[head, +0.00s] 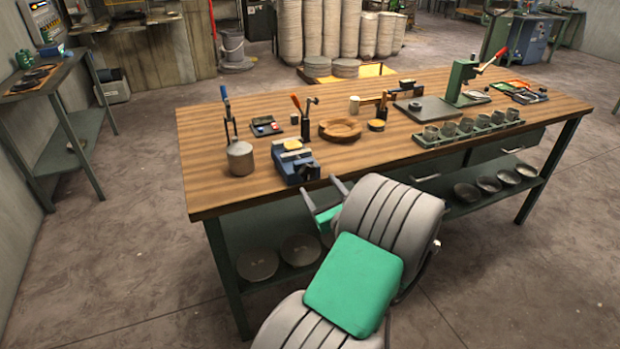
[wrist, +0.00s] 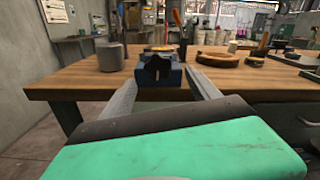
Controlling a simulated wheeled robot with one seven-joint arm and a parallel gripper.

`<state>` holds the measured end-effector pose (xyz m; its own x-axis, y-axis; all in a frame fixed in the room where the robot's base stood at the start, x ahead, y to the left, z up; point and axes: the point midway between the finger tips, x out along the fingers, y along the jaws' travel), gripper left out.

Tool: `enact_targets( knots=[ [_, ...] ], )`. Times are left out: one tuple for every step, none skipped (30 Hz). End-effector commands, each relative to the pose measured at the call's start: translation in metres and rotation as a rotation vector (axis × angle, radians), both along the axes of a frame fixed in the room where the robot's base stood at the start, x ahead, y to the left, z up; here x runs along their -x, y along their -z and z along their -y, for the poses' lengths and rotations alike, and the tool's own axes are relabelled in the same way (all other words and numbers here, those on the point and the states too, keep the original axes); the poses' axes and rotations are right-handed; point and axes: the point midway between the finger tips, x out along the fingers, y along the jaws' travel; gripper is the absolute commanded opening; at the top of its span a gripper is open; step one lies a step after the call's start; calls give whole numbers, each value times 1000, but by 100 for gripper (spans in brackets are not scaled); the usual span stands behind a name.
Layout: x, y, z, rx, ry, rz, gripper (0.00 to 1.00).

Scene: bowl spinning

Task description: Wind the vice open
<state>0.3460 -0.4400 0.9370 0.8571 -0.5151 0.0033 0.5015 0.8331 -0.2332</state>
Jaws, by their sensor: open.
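A small blue vice (head: 294,161) stands on the wooden workbench near its front edge, with something orange on top. In the wrist view the vice (wrist: 158,72) is straight ahead, beyond and between my fingers, with a dark part facing me. Its handle cannot be made out clearly. My gripper (head: 322,200) is in front of the bench's front edge, a little short of the vice and to its lower right in the head view. The gripper (wrist: 165,88) is open and empty, with its two grey fingers apart. It does not appear to touch the vice.
The workbench (head: 215,190) also carries a grey cylinder (head: 240,158) left of the vice, a round wooden piece (head: 340,130) behind it, and a green tray of cups (head: 430,138) to the right. Below is a shelf with round plates (head: 258,263).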

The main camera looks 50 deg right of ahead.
Motion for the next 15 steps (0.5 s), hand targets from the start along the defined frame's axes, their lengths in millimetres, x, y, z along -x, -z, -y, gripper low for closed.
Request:
enact_targets(
  knots=[
    [-10, -1, 3, 1, -7, -2, 70],
    [-16, -2, 5, 4, -9, -1, 70],
    [-23, -1, 10, 3, -8, -3, 70],
    [-28, -2, 13, 4, -10, -4, 70],
    [-33, -2, 16, 5, -8, -4, 70],
    [-40, -2, 19, 5, -9, -4, 70],
    [-44, -1, 22, 4, -9, -5, 70],
    [-47, -1, 24, 5, -8, -4, 70],
    [-51, -1, 27, 4, -7, -5, 70],
    [-53, -1, 28, 4, -7, -5, 70],
    [-55, -1, 30, 4, -7, -5, 70],
    [-57, -1, 31, 5, -7, -5, 70],
    [-57, -1, 31, 5, -6, -5, 70],
    [-57, -1, 32, 5, -6, -5, 70],
    [-57, -1, 32, 5, -5, -5, 70]
  ],
)
